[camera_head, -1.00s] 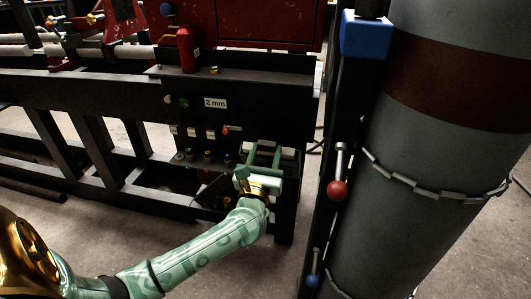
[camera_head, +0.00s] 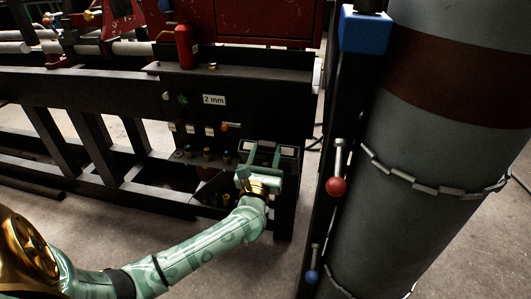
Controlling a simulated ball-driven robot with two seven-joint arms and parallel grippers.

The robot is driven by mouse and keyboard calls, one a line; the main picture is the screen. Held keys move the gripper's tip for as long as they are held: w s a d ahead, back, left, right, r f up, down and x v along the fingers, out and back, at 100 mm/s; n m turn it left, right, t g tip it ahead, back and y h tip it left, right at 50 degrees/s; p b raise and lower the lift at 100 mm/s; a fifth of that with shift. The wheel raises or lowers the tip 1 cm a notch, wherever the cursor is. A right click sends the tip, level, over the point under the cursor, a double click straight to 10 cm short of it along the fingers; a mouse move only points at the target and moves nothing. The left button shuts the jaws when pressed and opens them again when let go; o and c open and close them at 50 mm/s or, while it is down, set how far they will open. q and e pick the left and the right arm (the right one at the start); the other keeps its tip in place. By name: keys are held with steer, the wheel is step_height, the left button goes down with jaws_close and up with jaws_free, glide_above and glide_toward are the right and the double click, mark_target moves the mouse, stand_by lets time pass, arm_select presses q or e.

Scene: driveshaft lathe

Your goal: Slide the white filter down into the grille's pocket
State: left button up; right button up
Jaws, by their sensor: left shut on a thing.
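My left arm comes in from the lower left, and its green gripper (camera_head: 264,158) is at the right end of the black lathe frame. Its two fingers point up and away, in front of the dark grille (camera_head: 288,152) with pale openings. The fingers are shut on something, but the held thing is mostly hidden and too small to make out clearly. I cannot tell the white filter apart from the pale patches between and beside the fingers. The grille's pocket is not clearly visible. My right gripper is not in view.
A large grey cylinder (camera_head: 440,190) with a chain stands at the right. A post beside it carries a red-knobbed lever (camera_head: 337,187) and a blue-knobbed one (camera_head: 311,276). A red bottle (camera_head: 185,47) stands on the ledge above the "2 mm" label (camera_head: 214,100). Floor is open below.

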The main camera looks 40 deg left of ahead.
arm_select(q)
steer(key=shift+w+a+f, duration=0.15)
steer(key=shift+w+f, duration=0.1)
steer(key=shift+f, duration=0.25)
steer(key=o, duration=1.3)
steer(key=shift+o, duration=0.2)
steer(key=shift+f, duration=0.1)
steer(key=p+v, duration=0.4)
steer(key=v, duration=1.2)
steer(key=shift+p, duration=0.4)
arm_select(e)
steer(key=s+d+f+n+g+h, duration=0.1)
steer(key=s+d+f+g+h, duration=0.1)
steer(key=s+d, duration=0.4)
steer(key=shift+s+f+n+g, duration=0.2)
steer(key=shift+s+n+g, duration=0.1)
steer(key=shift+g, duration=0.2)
